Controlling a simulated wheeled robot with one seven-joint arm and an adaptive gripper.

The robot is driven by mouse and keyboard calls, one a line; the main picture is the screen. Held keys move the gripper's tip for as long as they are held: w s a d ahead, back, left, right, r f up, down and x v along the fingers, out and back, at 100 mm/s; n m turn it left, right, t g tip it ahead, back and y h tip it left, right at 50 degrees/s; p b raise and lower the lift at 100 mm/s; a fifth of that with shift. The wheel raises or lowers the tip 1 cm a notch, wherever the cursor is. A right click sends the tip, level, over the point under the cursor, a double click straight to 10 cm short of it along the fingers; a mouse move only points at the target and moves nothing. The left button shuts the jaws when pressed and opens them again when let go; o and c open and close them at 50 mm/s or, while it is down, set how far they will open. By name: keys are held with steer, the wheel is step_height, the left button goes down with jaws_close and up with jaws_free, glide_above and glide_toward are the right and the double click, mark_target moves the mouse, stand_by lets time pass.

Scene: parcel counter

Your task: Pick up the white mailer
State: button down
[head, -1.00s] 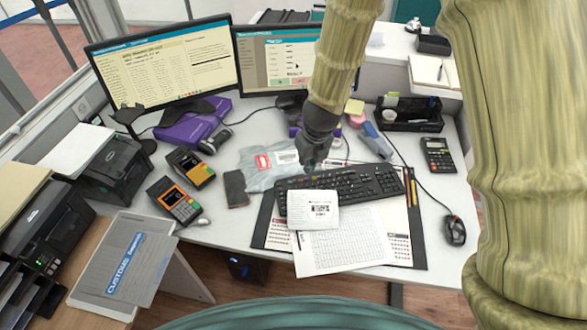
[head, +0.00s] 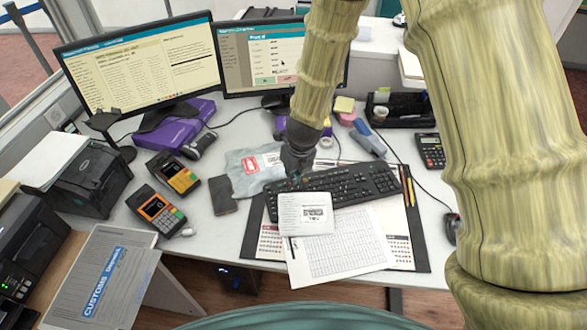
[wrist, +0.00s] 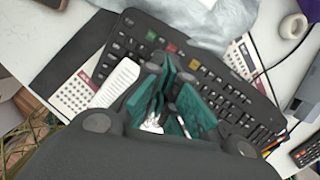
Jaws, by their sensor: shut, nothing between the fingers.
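The white mailer (head: 303,214) is a small flat white packet with a printed label. It lies on the desk pad at the keyboard's front edge, partly over a printed sheet. My gripper (head: 294,178) is just behind its far edge, over the keyboard, shut and empty. In the wrist view my gripper's teal fingers (wrist: 168,95) are together above the keyboard. A white lined piece beside them looks like part of the mailer (wrist: 116,82); my gripper's body hides the rest. I cannot tell whether the fingers touch it.
The keyboard (head: 352,186) lies under and right of my gripper. A grey plastic bag (head: 246,170) with a red label lies behind. A dark phone (head: 222,195) and card terminals (head: 155,211) are left. Two monitors (head: 142,70) stand at the back.

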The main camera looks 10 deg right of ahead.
mark_target(283, 180)
steer(key=x, duration=0.5)
steer(key=shift+f+p, duration=0.4)
steer(key=shift+w+a+f, duration=0.1)
steer(key=shift+w+a, duration=0.05)
steer(key=shift+w, duration=0.2)
steer(key=shift+w+a+p, duration=0.25)
steer(key=shift+w+p, duration=0.15)
steer(key=shift+w, duration=0.4)
steer(key=shift+w+a+p, duration=0.3)
steer(key=shift+w+p, duration=0.05)
steer(key=shift+w, duration=0.5)
steer(key=shift+f, duration=0.1)
